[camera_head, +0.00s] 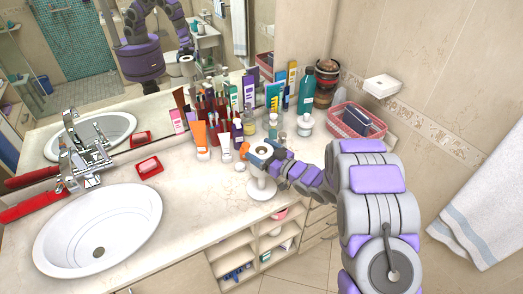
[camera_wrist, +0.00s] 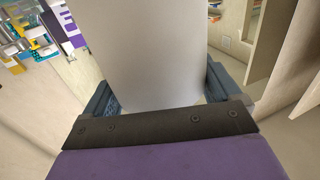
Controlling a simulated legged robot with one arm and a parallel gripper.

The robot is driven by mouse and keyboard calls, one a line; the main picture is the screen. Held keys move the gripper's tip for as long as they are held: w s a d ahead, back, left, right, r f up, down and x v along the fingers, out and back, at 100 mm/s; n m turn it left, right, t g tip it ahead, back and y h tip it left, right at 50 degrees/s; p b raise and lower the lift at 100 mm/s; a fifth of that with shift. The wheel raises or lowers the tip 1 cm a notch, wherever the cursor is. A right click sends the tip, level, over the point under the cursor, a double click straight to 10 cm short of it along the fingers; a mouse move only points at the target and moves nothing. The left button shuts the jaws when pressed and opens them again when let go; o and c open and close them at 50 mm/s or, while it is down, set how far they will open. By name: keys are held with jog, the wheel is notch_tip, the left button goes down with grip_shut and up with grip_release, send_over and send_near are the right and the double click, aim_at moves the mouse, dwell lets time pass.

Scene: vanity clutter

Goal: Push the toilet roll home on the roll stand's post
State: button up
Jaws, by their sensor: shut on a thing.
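My gripper (camera_head: 265,158) is shut on the roll from the right. In the wrist view, the roll (camera_wrist: 150,50) fills the middle, with a finger of my gripper (camera_wrist: 158,95) on each side. The roll stand (camera_head: 262,190) shows as a pale round base on the counter below the roll. The roll is above the base, with a narrower pale part visible between them. The post inside the roll is too small to make out.
Several tubes and bottles (camera_head: 222,125) crowd the counter behind and left of the roll. A pink basket (camera_head: 352,122) stands at the back right. The sink (camera_head: 97,230) and a red soap dish (camera_head: 149,167) are left. Open shelves (camera_head: 235,250) lie below the front edge.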

jog(key=shift+f+b, duration=1.75)
jog(key=shift+f, duration=3.55)
jog(key=o, duration=0.8)
jog(key=shift+c, duration=0.2)
jog(key=v, duration=1.7)
jog(key=shift+s+d+f, duration=0.1)
jog(key=shift+d, duration=0.15)
